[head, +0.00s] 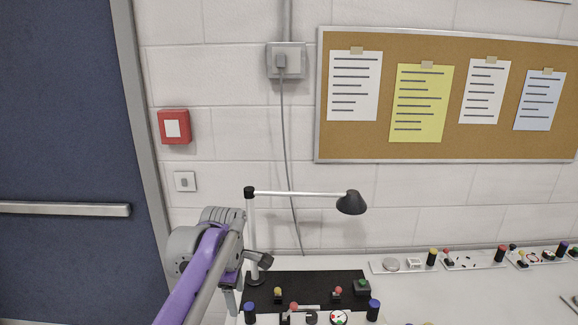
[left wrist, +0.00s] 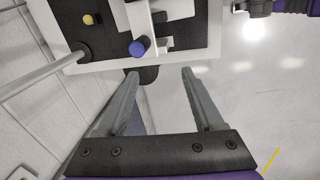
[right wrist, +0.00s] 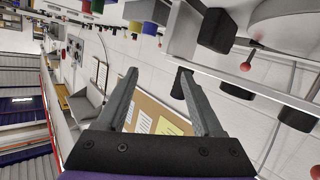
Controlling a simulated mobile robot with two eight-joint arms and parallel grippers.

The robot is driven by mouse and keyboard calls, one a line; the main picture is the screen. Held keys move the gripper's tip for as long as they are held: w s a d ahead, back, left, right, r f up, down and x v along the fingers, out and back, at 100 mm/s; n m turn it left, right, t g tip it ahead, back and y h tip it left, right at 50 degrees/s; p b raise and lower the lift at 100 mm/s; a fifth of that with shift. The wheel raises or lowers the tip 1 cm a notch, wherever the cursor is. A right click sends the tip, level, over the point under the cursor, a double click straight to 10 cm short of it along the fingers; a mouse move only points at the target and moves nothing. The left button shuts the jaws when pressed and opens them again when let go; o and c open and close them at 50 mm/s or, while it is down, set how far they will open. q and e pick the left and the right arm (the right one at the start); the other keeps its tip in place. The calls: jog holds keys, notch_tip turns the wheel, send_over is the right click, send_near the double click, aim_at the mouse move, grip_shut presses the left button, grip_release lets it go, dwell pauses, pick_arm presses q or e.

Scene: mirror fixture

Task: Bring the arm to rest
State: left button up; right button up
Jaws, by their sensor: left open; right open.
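My left arm (head: 205,262), purple and grey, reaches in from the bottom left of the head view and bends beside the left end of the bench. My left gripper (left wrist: 160,74) is open in the left wrist view, with nothing between its fingers. A blue-capped post (left wrist: 140,47) on a fixture lies beyond the fingertips, apart from them. My right gripper (right wrist: 158,72) is open and empty in the right wrist view. My right arm does not show in the head view.
A black panel (head: 290,284) with coloured knobs lies on the white bench (head: 450,300). A desk lamp (head: 351,203) stands behind it, close to my left arm. More small fixtures (head: 470,260) line the back right. A cork board (head: 400,55) hangs on the wall.

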jog(key=s+d+n+g+y, duration=0.4)
jog(key=s+y, duration=0.1)
jog(key=s, duration=0.6)
pick_arm(q)
jog(key=s+a+f+m+t, duration=0.1)
jog(key=s+f+m, duration=0.3)
jog(key=s, duration=0.5)
jog(key=s+a+f+m+t, duration=0.1)
jog(key=s+a+f+m, duration=0.1)
jog(key=s+f+m, duration=0.3)
jog(key=s+a+f+m+t, duration=0.1)
jog(key=s+f+m, duration=0.4)
jog(key=s, duration=0.8)
jog(key=a+m, duration=0.1)
jog(key=m, duration=0.2)
jog(key=shift+a+t, duration=0.3)
jog(key=shift+t, duration=0.1)
pick_arm(e)
jog(key=s+a+n+y, duration=0.3)
jog(key=s+a+y, duration=0.3)
jog(key=s, duration=0.5)
jog(key=shift+r+n+g, duration=0.4)
jog(key=shift+r, duration=0.05)
